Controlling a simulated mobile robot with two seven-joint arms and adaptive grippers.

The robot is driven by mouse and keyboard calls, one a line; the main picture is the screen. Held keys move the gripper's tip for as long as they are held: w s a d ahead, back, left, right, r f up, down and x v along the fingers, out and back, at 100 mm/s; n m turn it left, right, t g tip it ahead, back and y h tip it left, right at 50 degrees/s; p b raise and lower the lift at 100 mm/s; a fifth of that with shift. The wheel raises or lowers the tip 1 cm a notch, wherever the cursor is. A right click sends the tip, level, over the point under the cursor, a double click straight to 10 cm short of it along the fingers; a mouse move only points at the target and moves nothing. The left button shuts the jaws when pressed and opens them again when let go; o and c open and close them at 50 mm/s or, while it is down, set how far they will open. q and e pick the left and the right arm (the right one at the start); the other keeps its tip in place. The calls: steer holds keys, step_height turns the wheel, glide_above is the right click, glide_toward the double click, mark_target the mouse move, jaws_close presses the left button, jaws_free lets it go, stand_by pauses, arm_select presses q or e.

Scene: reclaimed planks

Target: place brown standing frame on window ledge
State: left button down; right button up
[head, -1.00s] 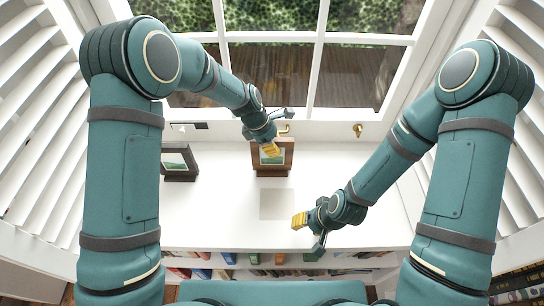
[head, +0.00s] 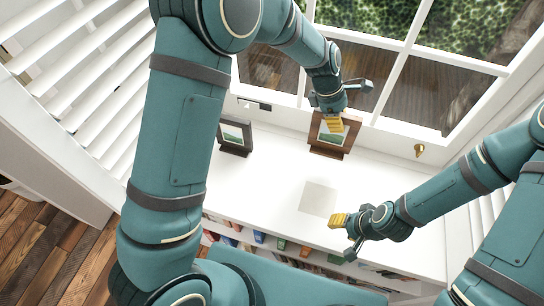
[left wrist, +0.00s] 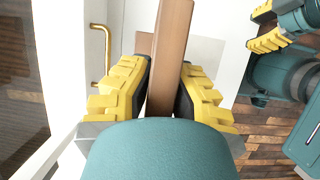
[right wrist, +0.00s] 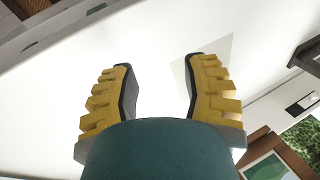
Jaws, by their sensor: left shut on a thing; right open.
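The brown standing frame (head: 325,148), with a green landscape picture, stands upright at the back of the white window ledge (head: 270,175). My left gripper (head: 334,123) comes down from above and is shut on its top edge. In the left wrist view the brown wood (left wrist: 172,45) runs between both yellow fingers (left wrist: 165,88). Whether its base touches the ledge, I cannot tell. A pale grey square (head: 318,198) lies on the ledge in front of it. My right gripper (head: 339,220) is open and empty by the ledge's front edge, right of the square. The right wrist view shows its fingers (right wrist: 160,85) apart.
A dark standing frame (head: 235,136) is on the ledge to the left. The window (head: 400,85) rises behind, with a brass handle (head: 419,150) at the right. Books (head: 282,244) fill the shelf below. Louvred shutters (head: 85,75) flank the left. The middle of the ledge is clear.

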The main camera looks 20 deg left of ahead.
steer(key=shift+w+r+p, duration=0.15)
steer(key=shift+r+p, duration=0.4)
steer(key=shift+w+r+p, duration=0.15)
steer(key=shift+r+p, duration=0.35)
steer(key=shift+p, duration=0.05)
arm_select(q)
steer(key=s+a+p, duration=0.1)
steer(key=s+a, duration=0.7)
steer(key=a, duration=0.4)
steer(key=s+a+p, duration=0.1)
steer(key=s+a, duration=0.7)
steer(key=a, duration=0.4)
arm_select(e)
steer(key=shift+w+d+r, duration=0.1)
steer(key=shift+w+r, duration=0.2)
steer(key=shift+r, duration=0.5)
steer(key=shift+s+f+b, duration=0.25)
steer(key=shift+f+b, duration=0.75)
steer(key=shift+b, duration=0.15)
steer(key=shift+s+f+b, duration=0.2)
steer(key=shift+f+b, duration=0.4)
steer(key=shift+b, duration=0.05)
arm_select(q)
step_height(320, 180, down, 10)
steer(key=s, duration=0.1)
steer(key=shift+a, duration=0.15)
